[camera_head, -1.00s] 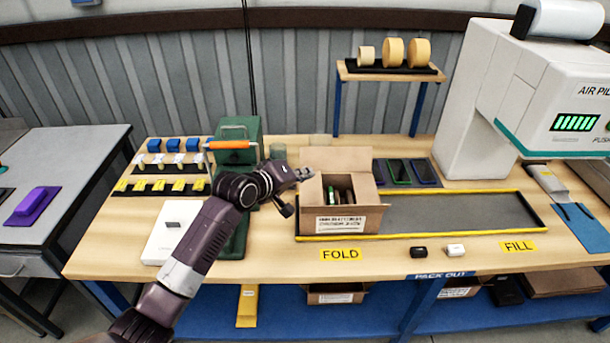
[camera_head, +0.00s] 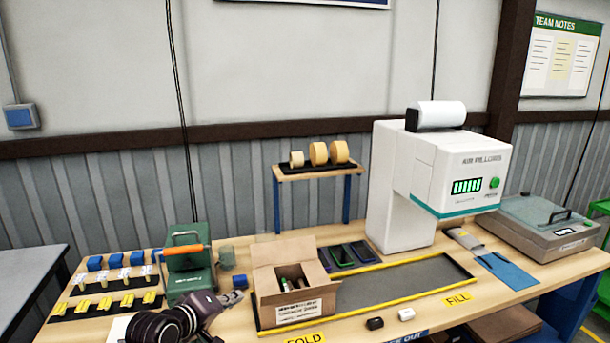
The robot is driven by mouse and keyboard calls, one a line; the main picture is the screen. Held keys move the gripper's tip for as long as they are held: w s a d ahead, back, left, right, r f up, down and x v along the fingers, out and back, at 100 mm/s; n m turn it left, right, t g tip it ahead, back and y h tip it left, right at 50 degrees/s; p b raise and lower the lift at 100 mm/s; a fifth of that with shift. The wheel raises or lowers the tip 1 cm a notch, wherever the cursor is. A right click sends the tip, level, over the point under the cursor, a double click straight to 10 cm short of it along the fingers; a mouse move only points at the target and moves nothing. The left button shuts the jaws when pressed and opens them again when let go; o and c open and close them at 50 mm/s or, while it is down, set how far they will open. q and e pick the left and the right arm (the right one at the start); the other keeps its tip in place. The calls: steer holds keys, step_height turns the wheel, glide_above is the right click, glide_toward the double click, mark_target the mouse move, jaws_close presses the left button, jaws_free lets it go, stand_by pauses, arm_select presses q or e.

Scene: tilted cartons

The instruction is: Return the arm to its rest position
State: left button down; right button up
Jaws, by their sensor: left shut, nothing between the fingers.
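My left arm comes in at the bottom left, and its gripper (camera_head: 232,298) is shut and empty. It is over the bench just left of the open carton (camera_head: 296,304). Whether it touches the carton is hard to tell at this angle. The carton stands with its flaps up and dark items inside, at the left end of the yellow-edged grey mat (camera_head: 400,283). My right gripper is not in view.
Blue, white and yellow parts (camera_head: 110,280) lie in rows at left. The air pillow machine (camera_head: 440,175) stands behind the mat. A black and a white small item (camera_head: 406,314) lie in front.

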arm_select(q)
steer(key=s+a+f+m+g+y+b, duration=0.15)
steer(key=s+f, duration=0.45)
steer(key=f, duration=0.8)
steer(key=s+a+f+m+g+y+b, duration=0.1)
steer(key=s+a+f+g, duration=0.15)
steer(key=s+f, duration=0.8)
steer(key=s+a+f+m+g+y+b, duration=0.1)
steer(key=s+a+f, duration=0.15)
steer(key=f, duration=1.45)
steer(key=s+f+m+g+y+b, duration=0.1)
steer(key=s+f, duration=0.7)
steer(key=s, duration=0.2)
steer(key=s+f+m+g, duration=0.2)
steer(key=s+f, duration=0.5)
steer(key=s, duration=0.3)
steer(key=s+f+m+g+b, duration=0.1)
steer(key=s+f, duration=0.3)
steer(key=s, duration=0.8)
steer(key=s+f+m+g, duration=0.1)
steer(key=s+f, duration=0.3)
steer(key=s, duration=0.8)
steer(key=shift+d+m+g+b, duration=0.15)
steer(key=shift+m+g+b, duration=0.2)
steer(key=shift+m, duration=0.4)
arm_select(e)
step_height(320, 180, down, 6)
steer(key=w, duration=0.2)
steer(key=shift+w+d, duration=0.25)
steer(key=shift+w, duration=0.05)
